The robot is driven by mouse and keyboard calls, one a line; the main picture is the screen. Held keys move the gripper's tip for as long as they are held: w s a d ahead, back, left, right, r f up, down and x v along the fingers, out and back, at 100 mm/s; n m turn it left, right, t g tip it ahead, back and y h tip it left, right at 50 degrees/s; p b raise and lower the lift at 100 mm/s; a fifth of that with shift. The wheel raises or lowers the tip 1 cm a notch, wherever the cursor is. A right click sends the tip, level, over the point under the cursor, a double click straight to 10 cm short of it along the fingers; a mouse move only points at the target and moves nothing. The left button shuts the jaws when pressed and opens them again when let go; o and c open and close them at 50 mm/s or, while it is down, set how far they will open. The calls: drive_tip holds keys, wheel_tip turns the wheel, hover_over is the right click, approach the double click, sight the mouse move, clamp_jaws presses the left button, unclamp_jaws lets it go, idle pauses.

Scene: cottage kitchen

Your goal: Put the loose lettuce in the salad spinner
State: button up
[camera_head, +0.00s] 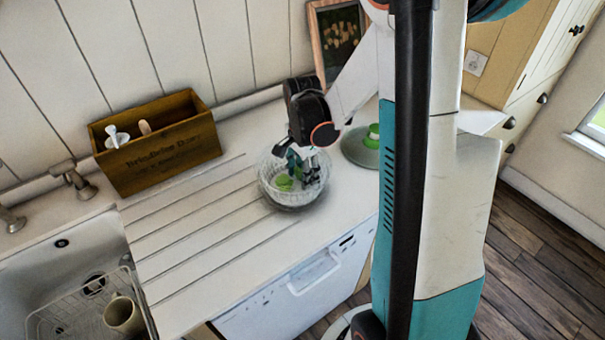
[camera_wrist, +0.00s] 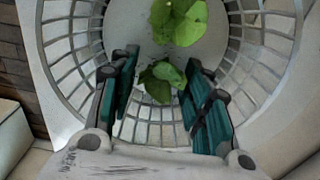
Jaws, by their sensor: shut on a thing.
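The salad spinner (camera_head: 270,194) is a clear bowl with a slatted basket, standing on the counter. In the wrist view its basket (camera_wrist: 75,42) surrounds my fingers. My gripper (camera_head: 304,174) reaches down into it from above. In the wrist view my gripper (camera_wrist: 160,68) is shut on a green lettuce leaf (camera_wrist: 160,82), held between the teal fingers inside the basket's rim. More lettuce (camera_wrist: 180,20) lies beyond the fingertips, at the basket's bottom. Green lettuce (camera_head: 283,183) also shows through the spinner in the head view. Whether the held leaf touches the basket is unclear.
The spinner's lid (camera_head: 361,151) with a green knob lies on the counter to the right. A wooden box (camera_head: 158,148) with utensils stands at the back left. A sink (camera_head: 40,263) with a rack and a mug (camera_head: 124,315) is at left. The grooved drainboard (camera_head: 190,240) is clear.

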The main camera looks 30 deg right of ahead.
drive_tip(key=shift+f, duration=0.15)
drive_tip(key=o, duration=0.4)
wheel_tip(320, 180, up, 12)
drive_tip(key=p, duration=0.3)
drive_tip(key=shift+r, duration=0.2)
idle(0.3)
